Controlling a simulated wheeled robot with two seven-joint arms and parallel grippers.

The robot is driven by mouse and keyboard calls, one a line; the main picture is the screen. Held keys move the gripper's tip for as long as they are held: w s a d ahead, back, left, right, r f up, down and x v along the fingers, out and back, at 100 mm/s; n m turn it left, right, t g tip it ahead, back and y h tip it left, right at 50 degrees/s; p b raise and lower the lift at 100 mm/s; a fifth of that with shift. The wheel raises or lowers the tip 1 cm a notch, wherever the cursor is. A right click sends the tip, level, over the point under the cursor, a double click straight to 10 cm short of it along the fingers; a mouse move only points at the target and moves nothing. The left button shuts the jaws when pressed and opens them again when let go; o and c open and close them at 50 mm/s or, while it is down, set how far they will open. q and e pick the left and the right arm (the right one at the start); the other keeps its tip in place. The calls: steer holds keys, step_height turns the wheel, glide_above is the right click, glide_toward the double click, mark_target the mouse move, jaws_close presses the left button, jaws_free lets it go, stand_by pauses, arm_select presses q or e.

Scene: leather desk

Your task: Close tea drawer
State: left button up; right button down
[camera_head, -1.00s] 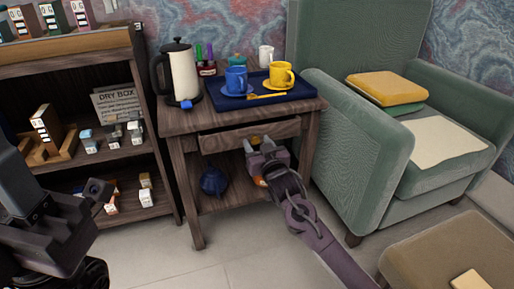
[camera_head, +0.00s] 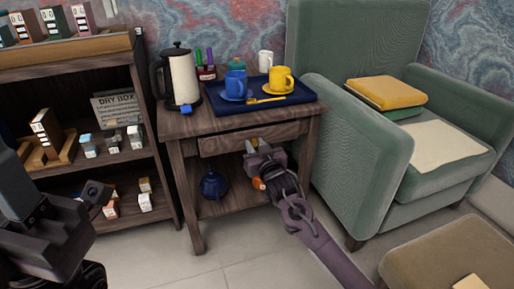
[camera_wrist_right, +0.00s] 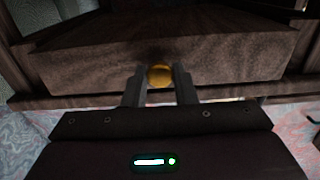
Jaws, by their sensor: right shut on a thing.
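The wooden side table (camera_head: 180,124) has a tea drawer (camera_head: 225,142) under its top. In the right wrist view the drawer front (camera_wrist_right: 225,62) spans the picture and seems to stand a little out from the table frame; I cannot tell how far. A round brass knob (camera_wrist_right: 160,75) sits on it. My right gripper (camera_head: 262,150) is at the drawer front, its fingers (camera_wrist_right: 159,84) shut on either side of the knob. The drawer's inside is hidden. My dark left gripper (camera_head: 65,215) is at the left edge, away from the table; its jaw opening is unclear.
A blue tray (camera_head: 225,107) on the table holds a blue cup (camera_head: 236,84) and a yellow cup (camera_head: 281,79). A kettle (camera_head: 183,78) stands beside it. A blue teapot (camera_head: 213,184) is on the lower shelf. The armchair (camera_head: 350,150) is close on the right, the bookcase (camera_head: 160,150) on the left.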

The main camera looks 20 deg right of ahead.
steer(key=w, duration=0.2)
steer(key=shift+w, duration=0.55)
steer(key=shift+d+r, duration=0.1)
steer(key=shift+r, duration=0.05)
steer(key=c, duration=1.6)
jaws_free()
steer(key=o, duration=0.4)
steer(key=shift+w, duration=0.15)
steer(key=shift+o, duration=0.2)
